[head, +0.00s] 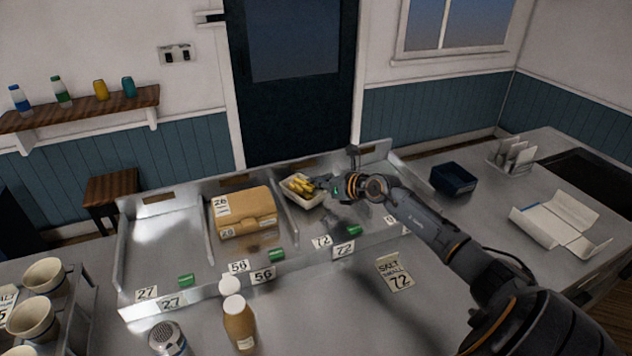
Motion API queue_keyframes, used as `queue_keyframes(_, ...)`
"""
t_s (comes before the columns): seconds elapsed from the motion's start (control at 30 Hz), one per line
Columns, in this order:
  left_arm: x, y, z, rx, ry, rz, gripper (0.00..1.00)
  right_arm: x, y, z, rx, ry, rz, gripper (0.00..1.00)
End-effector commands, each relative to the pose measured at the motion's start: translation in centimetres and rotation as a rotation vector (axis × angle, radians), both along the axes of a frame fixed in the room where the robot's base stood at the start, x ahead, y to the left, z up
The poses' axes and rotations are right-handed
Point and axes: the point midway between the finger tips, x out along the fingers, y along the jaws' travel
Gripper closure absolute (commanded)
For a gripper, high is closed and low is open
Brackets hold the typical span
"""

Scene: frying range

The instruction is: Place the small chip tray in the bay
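The small chip tray (306,203) is a white tray with yellow chips in it. It looks tilted and is over the back left part of the bay marked 72 (322,241), close to the divider on its left. My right gripper (322,187) is at the tray's right side and appears shut on its rim; the fingertips are small and partly hidden. I cannot tell whether the tray's underside touches the bay floor. A ticket (395,273) reading "SALT SMALL 72" lies on the counter in front. My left gripper is not in view.
The left bay (165,240), marked 27, is empty. Sauce bottles (239,322) and a shaker (168,338) stand in front. A dark blue container (454,178) is at right.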

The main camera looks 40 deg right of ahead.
Motion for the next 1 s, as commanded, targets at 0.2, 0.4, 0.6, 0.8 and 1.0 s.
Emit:
queue_keyframes(0.2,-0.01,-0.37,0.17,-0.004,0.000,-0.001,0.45,0.01,-0.08,-0.50,-0.001,-0.004,-0.001,1.00)
queue_keyframes(0.4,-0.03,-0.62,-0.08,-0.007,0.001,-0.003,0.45,0.00,-0.07,-0.81,-0.001,-0.003,-0.001,1.00)
queue_keyframes(0.6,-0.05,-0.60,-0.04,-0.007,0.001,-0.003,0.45,-0.02,-0.05,-0.84,-0.001,-0.001,-0.001,0.72)
queue_keyframes(0.8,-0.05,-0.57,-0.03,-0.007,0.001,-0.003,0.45,-0.02,-0.06,-0.82,-0.001,-0.002,-0.001,0.72)
queue_keyframes(1.0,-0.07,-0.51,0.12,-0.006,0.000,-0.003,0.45,-0.36,-0.17,-0.47,-0.003,-0.001,-0.001,0.72)
